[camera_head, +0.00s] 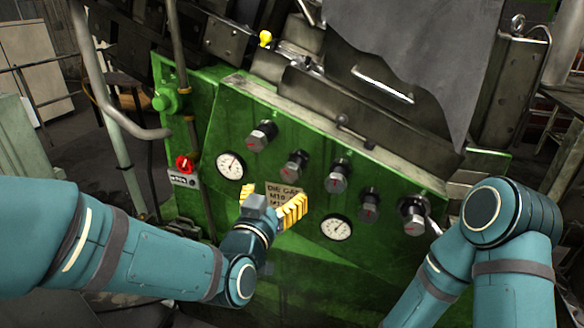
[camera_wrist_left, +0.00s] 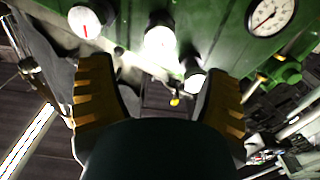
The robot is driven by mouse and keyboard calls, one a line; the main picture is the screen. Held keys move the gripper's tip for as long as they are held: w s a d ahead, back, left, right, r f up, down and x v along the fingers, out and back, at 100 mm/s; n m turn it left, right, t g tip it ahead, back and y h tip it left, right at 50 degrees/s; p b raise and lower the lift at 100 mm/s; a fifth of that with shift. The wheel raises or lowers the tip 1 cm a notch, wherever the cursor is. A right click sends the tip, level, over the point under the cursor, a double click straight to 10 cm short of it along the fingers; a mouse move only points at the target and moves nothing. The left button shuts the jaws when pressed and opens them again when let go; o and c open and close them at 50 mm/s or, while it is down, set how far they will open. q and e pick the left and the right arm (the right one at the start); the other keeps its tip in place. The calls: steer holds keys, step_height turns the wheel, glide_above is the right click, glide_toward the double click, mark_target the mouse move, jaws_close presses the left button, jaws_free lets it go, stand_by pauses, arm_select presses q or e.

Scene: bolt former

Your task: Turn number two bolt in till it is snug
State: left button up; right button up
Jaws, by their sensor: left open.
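A slanted row of several hex-headed bolts with red marks sits on the green panel (camera_head: 235,120). The second from the left (camera_head: 295,164) is up and right of my left gripper (camera_head: 274,203) in the head view. No bolt number is legible. The left gripper's yellow fingers are spread and hold nothing. In the left wrist view, the open fingers (camera_wrist_left: 158,72) flank a glare-whitened bolt head (camera_wrist_left: 160,42), with another bolt head (camera_wrist_left: 195,80) by the right finger and one (camera_wrist_left: 85,21) at the upper left. Contact cannot be told. My right gripper is out of sight.
Two round gauges (camera_head: 230,166) (camera_head: 336,227) and a partly covered label plate (camera_head: 284,191) are on the panel. A red knob (camera_head: 184,163) and a green knob (camera_head: 166,100) stand at its left. A grey sheet (camera_head: 420,55) hangs at the upper right.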

mark_target(289, 175)
arm_select(q)
steer(key=x, duration=1)
steer(key=shift+w+d+f+p, duration=0.1)
steer(key=shift+w+p, duration=0.2)
steer(key=shift+p, duration=0.05)
steer(key=shift+c, duration=0.3)
steer(key=c, duration=1.1)
